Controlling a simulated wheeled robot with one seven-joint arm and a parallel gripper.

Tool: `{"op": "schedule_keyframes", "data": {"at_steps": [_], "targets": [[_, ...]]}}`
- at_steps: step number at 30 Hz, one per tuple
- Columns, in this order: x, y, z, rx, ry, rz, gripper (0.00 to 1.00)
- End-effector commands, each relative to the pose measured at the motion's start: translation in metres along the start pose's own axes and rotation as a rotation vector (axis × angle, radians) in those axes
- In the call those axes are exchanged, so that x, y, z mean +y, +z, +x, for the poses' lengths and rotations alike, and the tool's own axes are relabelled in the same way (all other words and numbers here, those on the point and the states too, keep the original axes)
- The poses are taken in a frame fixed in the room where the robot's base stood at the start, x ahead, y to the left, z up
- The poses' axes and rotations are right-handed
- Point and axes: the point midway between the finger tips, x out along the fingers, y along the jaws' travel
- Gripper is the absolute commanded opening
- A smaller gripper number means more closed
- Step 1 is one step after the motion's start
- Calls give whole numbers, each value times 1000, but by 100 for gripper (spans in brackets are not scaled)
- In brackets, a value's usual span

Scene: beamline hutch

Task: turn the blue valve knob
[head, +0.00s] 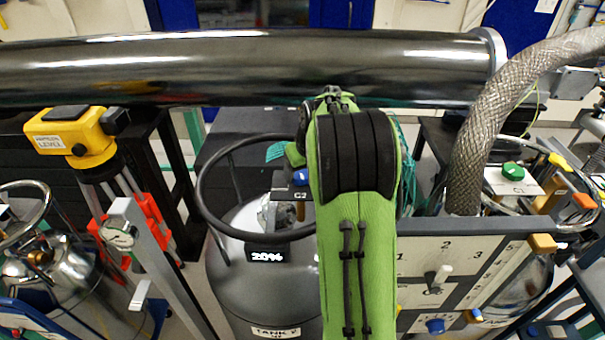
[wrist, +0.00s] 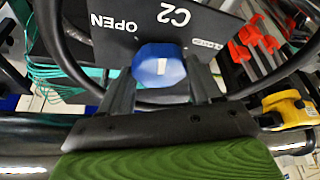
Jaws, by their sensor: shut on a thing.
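The blue valve knob (wrist: 158,68) sits on a dark plate (wrist: 110,45) marked C2 and OPEN in the wrist view. A white mark shows on the knob's face. My gripper (wrist: 160,80) has one finger on each side of the knob and is shut on it. In the head view the blue knob (head: 300,177) shows just left of my green arm, by the C2 label. My arm hides the gripper's fingertips there.
A black ring handle (head: 205,200) circles the top of a grey tank (head: 230,280) around the C2 plate. A large dark pipe (head: 250,68) crosses behind. A braided hose (head: 480,120) and a numbered panel (head: 415,265) stand at right. A yellow level (head: 75,140) on a tripod stands at left.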

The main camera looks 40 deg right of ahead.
Motion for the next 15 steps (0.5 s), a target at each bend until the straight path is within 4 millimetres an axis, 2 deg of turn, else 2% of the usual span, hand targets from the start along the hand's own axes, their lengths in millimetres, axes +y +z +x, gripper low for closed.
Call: {"op": "schedule_keyframes", "data": {"at_steps": [15], "targets": [[-4,-1,0,-1,187,450,33]]}}
